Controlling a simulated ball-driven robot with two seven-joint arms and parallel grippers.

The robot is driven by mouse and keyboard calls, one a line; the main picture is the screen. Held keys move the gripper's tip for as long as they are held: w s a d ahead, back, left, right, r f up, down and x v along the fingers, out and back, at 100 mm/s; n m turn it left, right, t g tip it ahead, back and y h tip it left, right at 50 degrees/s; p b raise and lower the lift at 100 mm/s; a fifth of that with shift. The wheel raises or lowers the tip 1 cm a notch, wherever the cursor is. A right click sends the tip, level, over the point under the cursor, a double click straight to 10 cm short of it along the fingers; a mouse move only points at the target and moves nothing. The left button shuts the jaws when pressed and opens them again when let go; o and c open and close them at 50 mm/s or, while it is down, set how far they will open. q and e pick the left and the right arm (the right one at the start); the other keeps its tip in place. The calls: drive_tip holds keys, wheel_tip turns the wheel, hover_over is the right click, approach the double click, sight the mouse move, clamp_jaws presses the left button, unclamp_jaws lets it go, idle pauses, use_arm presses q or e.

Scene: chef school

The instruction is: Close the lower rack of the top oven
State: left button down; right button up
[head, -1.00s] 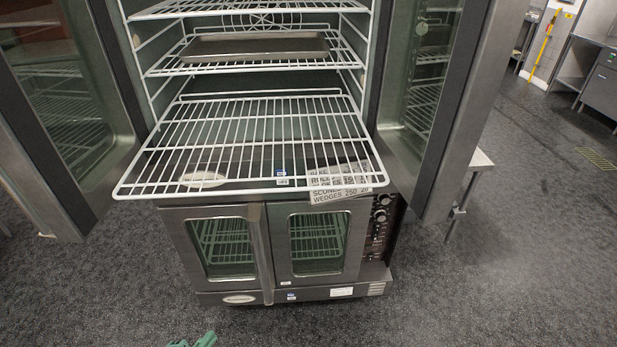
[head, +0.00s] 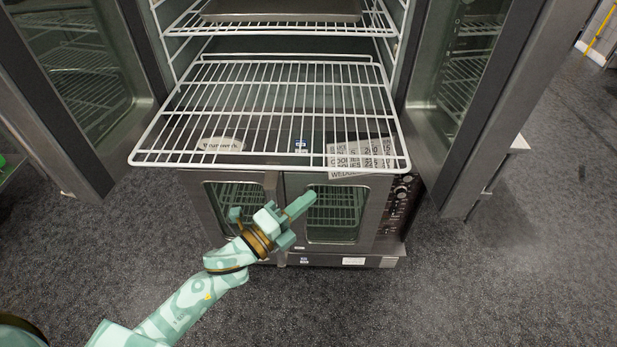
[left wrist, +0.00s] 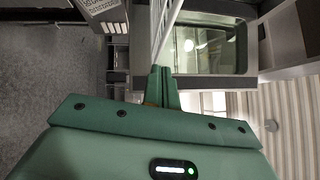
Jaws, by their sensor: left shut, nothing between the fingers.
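The lower rack (head: 270,110) of the top oven is a white wire rack pulled out far toward me in the head view. The top oven's two doors, left (head: 75,80) and right (head: 470,90), stand open on either side of it. My left gripper (head: 308,199) is below the rack's front edge in the head view, in front of the lower oven's doors. It is shut and empty. In the left wrist view the closed fingers (left wrist: 162,88) point toward the rack (left wrist: 165,25), which shows edge-on; I cannot tell if they touch it. My right gripper is not in view.
An upper rack (head: 340,22) with a metal tray (head: 280,8) sits inside the top oven. The lower oven (head: 335,215) has its doors shut, with a control panel (head: 402,200) at its right. Open dark floor lies in front and to the right.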

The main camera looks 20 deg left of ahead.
use_arm(q)
drive_tip(key=w, duration=0.2)
drive_tip(key=w+r, duration=0.1)
drive_tip(key=w, duration=0.1)
drive_tip(key=shift+w+a+p, duration=0.15)
drive_tip(key=shift+w+p, duration=0.15)
drive_tip(key=shift+p, duration=0.1)
drive_tip(key=shift+w, duration=0.1)
